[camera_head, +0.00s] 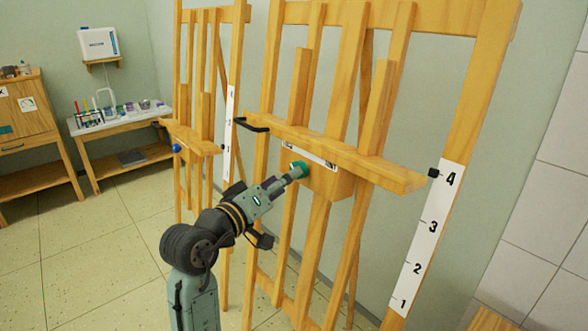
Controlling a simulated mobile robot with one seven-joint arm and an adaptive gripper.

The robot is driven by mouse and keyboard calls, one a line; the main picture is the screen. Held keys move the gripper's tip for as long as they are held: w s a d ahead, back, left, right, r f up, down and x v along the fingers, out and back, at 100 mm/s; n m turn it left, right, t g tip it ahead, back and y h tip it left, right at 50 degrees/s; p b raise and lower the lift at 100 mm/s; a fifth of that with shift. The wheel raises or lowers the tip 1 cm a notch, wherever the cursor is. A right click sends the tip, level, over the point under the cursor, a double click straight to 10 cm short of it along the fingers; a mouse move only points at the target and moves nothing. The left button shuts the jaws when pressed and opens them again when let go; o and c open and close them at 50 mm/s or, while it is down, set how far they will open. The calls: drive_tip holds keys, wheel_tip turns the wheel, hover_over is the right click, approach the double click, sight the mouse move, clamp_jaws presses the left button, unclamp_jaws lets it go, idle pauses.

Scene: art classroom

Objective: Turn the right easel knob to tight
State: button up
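The right easel (352,60) is a tall wooden frame with a tilted crossbar (375,170). A green knob (302,169) sits on the wooden block (328,184) below the crossbar. My gripper (293,174) reaches up from the lower left, and its fingertips are at the knob, which they partly cover. I cannot tell whether the fingers are shut on it or only around it. A white label (318,155) above the knob is too small to read. A black pointer (433,172) at the crossbar's right end is beside the 4 on the white scale (424,236).
The left easel (203,90) with a blue knob (177,148) stands close behind my arm. A black handle (252,125) juts from the crossbar's left end. A side table (125,125) with art supplies and a wooden cabinet (30,105) stand far left. The floor between is clear.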

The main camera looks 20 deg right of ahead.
sight(303, 165)
drive_tip(key=x, duration=0.4)
drive_tip(key=shift+w+d+p, duration=0.3)
drive_tip(key=shift+p, duration=0.1)
drive_tip(key=c, duration=1.2)
drive_tip(key=shift+o, duration=0.2)
